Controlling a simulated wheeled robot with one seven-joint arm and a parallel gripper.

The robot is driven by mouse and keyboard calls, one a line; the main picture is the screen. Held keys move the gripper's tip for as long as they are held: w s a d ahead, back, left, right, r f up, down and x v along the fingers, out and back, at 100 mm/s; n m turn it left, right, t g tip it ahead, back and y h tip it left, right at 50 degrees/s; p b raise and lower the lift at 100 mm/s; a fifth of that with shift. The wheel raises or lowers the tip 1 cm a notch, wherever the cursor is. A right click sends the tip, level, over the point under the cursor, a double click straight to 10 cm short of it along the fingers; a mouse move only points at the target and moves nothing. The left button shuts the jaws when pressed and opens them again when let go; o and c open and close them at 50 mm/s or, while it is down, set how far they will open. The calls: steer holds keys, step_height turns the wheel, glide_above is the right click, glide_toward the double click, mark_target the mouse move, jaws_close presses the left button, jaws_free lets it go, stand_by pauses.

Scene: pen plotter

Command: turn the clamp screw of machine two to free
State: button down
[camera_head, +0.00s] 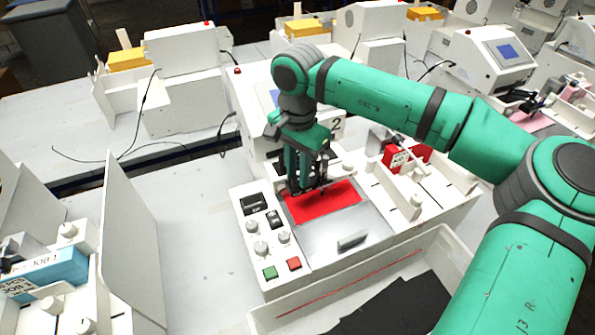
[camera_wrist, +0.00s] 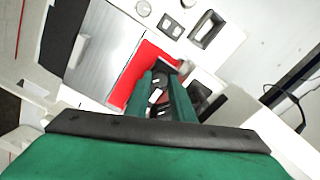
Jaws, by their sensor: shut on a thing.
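Machine two (camera_head: 336,126) is a white plotter bearing a "2", with a red sheet (camera_head: 325,203) on its grey bed. My gripper (camera_head: 308,188) reaches down over the back left part of the red sheet, at the pen carriage. It is shut on the clamp screw there. The screw is mostly hidden by the fingers, and its turned position cannot be told. In the wrist view, my gripper's fingers (camera_wrist: 158,90) stand close together beside the red sheet (camera_wrist: 140,72), with small pale and dark carriage parts between them.
The front panel has white knobs (camera_head: 261,248), a green button (camera_head: 270,272) and a red button (camera_head: 294,264). Red blocks (camera_head: 396,158) stand right of the bed. A tray (camera_head: 330,318) with dark sheets lies in front. Other white machines stand around.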

mark_target(296, 178)
steer(key=shift+a, duration=0.2)
steer(key=c, duration=1.5)
jaws_free()
steer(key=shift+c, duration=0.2)
steer(key=shift+d, duration=0.1)
step_height(296, 178, up, 11)
steer(key=shift+f, duration=0.1)
